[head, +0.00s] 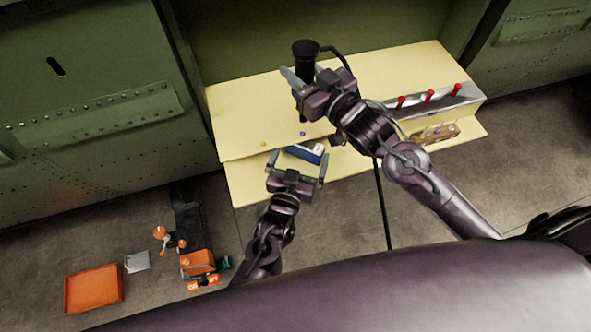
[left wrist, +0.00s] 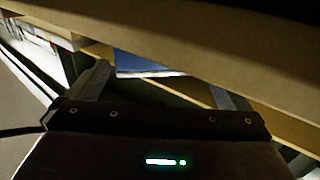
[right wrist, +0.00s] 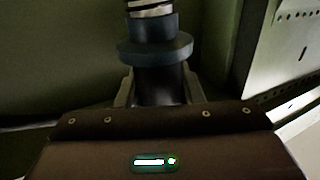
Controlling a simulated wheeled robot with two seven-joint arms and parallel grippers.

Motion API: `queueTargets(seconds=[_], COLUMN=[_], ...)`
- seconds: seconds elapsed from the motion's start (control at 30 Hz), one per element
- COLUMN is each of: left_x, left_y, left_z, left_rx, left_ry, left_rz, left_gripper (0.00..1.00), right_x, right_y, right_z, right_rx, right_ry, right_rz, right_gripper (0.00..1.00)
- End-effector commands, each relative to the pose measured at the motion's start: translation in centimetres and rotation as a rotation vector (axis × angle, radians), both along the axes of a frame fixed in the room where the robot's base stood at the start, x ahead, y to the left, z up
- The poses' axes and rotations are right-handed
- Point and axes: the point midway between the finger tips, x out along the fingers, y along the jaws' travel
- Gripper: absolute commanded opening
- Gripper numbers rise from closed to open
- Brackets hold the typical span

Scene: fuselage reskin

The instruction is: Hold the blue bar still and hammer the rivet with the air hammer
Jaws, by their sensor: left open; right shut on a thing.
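The blue bar (head: 307,152) lies on the lower yellow ledge, partly under the edge of the upper yellow panel; it also shows in the left wrist view (left wrist: 142,64). My left gripper (head: 298,162) is open, with its fingers pointing toward the bar and apart on either side of its near end. My right gripper (head: 300,88) is shut on the dark air hammer (head: 306,50), held roughly upright above the panel. The hammer's dark body and collar (right wrist: 155,50) fill the right wrist view's middle. A small purple rivet (head: 303,133) sits on the panel near its front edge.
A yellowish rivet (head: 263,143) is left of the purple one. A metal rack (head: 440,102) with red pegs and a wooden holder (head: 436,133) stand at the right. An orange tray (head: 93,289) and a tool case lie on the floor. A hose hangs beside my right arm.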

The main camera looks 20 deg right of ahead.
Motion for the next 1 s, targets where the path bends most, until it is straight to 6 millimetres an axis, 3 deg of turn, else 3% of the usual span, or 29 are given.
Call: queueTargets(seconds=[0.2,0.57,1.0], left_x=[1.4,1.6,1.6], left_y=[-0.9,-1.0,-1.0], left_z=[0.1,0.0,0.0], left_rx=[-0.001,0.000,0.000], left_ry=[0.000,0.000,0.000], left_rz=[0.000,0.000,0.000], left_gripper=[1.00,0.99,0.41], right_x=[0.0,0.0,0.0], right_y=[0.0,0.0,0.0], right_z=[0.4,0.4,0.4], right_rx=[0.003,0.003,0.003], right_ry=[-0.009,-0.009,-0.009], right_rz=[0.000,0.000,0.000], right_gripper=[0.02,0.02,0.02])
